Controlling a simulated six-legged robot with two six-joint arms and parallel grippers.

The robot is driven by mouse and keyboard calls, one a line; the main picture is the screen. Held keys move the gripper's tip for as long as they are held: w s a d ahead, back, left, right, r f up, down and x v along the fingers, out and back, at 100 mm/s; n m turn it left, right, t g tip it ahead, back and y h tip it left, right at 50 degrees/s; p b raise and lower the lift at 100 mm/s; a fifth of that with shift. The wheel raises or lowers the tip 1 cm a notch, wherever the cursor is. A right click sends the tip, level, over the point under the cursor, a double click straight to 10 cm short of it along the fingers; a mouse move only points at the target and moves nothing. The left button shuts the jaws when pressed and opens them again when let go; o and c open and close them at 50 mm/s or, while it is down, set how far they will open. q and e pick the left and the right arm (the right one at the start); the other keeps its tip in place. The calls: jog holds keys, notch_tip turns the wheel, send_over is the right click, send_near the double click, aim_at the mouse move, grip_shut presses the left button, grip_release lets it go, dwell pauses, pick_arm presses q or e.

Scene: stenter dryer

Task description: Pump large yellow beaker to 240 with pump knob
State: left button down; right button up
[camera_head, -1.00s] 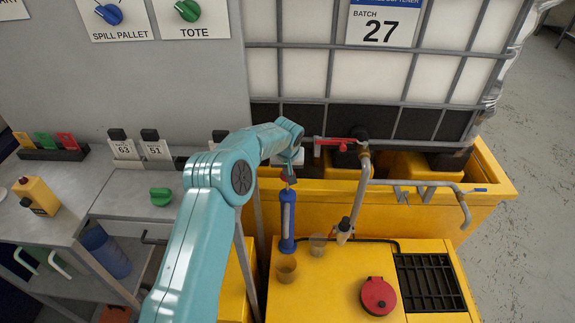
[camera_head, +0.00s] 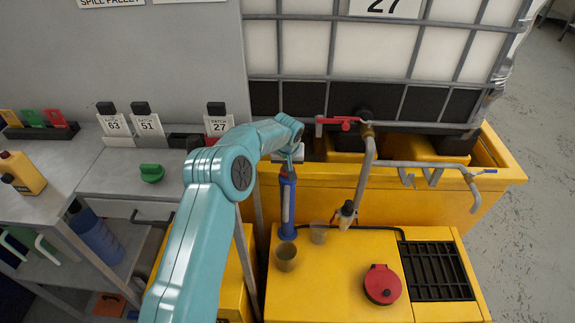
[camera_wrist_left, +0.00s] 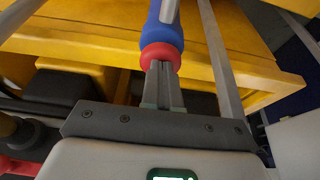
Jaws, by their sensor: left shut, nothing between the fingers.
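The hand pump (camera_head: 288,215) is an upright blue cylinder with a pale strip and a red top, on the yellow cabinet. Its red knob (camera_wrist_left: 160,57) and blue body (camera_wrist_left: 180,36) show in the left wrist view. My left gripper (camera_wrist_left: 162,80) is shut and empty, its fingertips at the red knob; whether they touch is unclear. In the head view my left gripper (camera_head: 289,164) is just above the pump top. A see-through beaker (camera_head: 286,258) stands in front of the pump and another (camera_head: 318,233) to its right. I cannot read their levels. My right gripper is out of view.
A red round lid (camera_head: 382,285) and a black grating (camera_head: 437,270) are on the yellow cabinet top (camera_head: 330,285). A pipe with a red valve handle (camera_head: 340,122) runs down behind the beakers. A grey bench (camera_head: 100,180) stands at left.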

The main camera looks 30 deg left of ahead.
pick_arm(q)
jog(key=shift+s+d+f, duration=0.1)
jog(key=shift+s+f, duration=0.1)
jog(key=shift+f, duration=0.1)
jog(key=shift+r, duration=0.3)
notch_tip(320, 180, up, 3)
jog(key=shift+f+p, duration=0.1)
jog(key=shift+p, duration=0.6)
jog(key=b+v, duration=0.1)
jog(key=v, duration=1)
jog(key=shift+w, duration=0.15)
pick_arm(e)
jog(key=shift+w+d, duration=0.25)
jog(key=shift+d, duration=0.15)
pick_arm(q)
jog(key=shift+m, duration=0.3)
